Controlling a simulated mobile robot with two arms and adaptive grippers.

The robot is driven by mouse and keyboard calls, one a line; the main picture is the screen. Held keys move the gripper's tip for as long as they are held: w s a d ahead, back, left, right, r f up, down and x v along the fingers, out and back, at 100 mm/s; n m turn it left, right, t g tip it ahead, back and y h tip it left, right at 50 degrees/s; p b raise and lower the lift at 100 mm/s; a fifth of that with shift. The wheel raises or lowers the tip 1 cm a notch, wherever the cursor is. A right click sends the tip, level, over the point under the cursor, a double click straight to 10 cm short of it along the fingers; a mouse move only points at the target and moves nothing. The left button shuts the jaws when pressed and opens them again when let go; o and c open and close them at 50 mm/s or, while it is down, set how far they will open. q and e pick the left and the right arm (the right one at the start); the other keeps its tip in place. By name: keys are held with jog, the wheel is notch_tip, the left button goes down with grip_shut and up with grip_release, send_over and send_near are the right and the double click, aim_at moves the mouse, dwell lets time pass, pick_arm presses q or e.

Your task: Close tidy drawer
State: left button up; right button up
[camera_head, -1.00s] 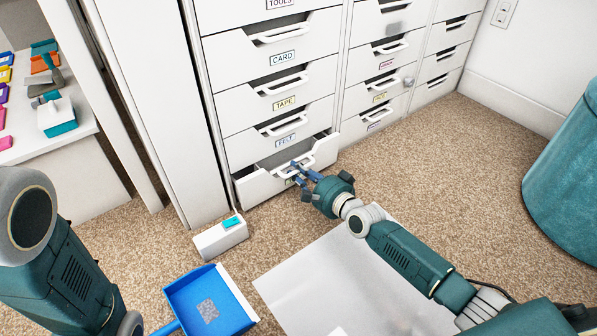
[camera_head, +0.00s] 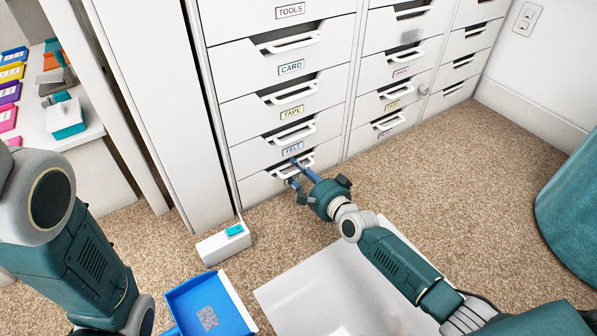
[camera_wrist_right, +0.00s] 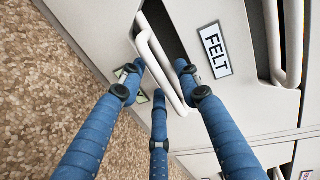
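The bottom drawer (camera_head: 258,190) of the left cabinet column is white and sits under the FELT drawer (camera_head: 250,155). Its front looks flush or nearly flush with the fronts above. My right gripper (camera_head: 294,172) is at its handle, fingers spread. In the right wrist view the blue fingers (camera_wrist_right: 158,82) stand apart on either side of a white handle (camera_wrist_right: 162,68), not clearly pinching it. The drawer's own label is mostly hidden by the fingers. My left arm shows at the left, but its gripper is out of view.
A small white box (camera_head: 222,246) stands on the carpet by the cabinet's left edge. A blue tray (camera_head: 240,318) and a pale sheet (camera_head: 335,290) lie in front. A teal round seat (camera_head: 575,200) is at the right. Carpet between is clear.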

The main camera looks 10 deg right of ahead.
jog(key=v, duration=1.2)
